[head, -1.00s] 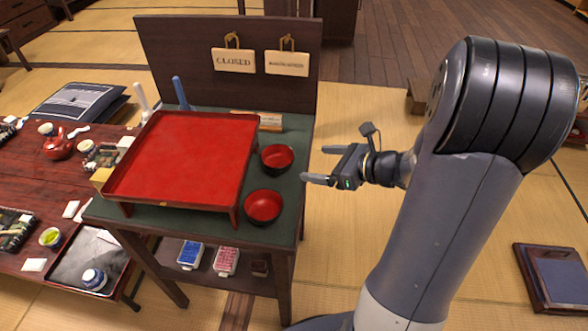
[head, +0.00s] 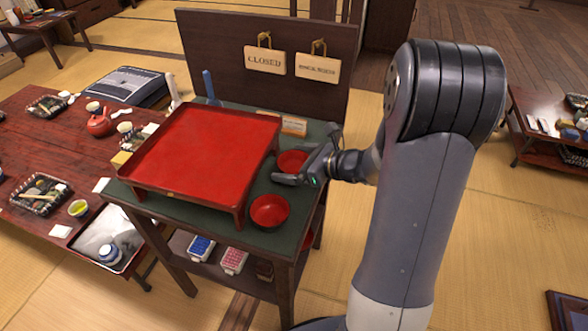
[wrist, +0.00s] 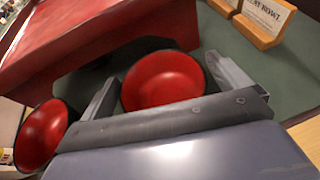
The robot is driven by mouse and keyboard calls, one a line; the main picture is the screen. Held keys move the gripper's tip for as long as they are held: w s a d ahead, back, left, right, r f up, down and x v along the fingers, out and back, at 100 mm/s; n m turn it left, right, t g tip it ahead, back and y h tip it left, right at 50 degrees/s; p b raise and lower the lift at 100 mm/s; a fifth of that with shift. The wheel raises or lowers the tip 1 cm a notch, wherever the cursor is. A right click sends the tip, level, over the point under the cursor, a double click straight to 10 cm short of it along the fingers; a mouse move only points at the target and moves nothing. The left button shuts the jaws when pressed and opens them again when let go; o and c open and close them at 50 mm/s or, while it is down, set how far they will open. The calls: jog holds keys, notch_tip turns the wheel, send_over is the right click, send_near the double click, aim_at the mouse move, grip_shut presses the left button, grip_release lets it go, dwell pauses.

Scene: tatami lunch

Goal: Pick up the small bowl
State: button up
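Two small bowls, red inside and dark outside, stand on the green top of the stand to the right of the red tray. The farther bowl (head: 292,161) is partly hidden by my gripper (head: 302,163). In the wrist view this bowl (wrist: 162,80) lies between the two spread fingers of my gripper (wrist: 168,88), with some room at the right finger. I cannot tell whether either finger touches it. The nearer bowl (head: 269,211) stands apart, closer to the front edge; it also shows in the wrist view (wrist: 40,135), outside the left finger.
The raised red tray (head: 205,145) stands close on the left. A small wooden sign holder (wrist: 262,22) stands behind the bowls. A dark back panel with hanging signs (head: 265,60) rises behind. Blue and pink items (head: 233,260) sit on the lower shelf.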

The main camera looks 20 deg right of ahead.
jog(key=c, duration=0.9)
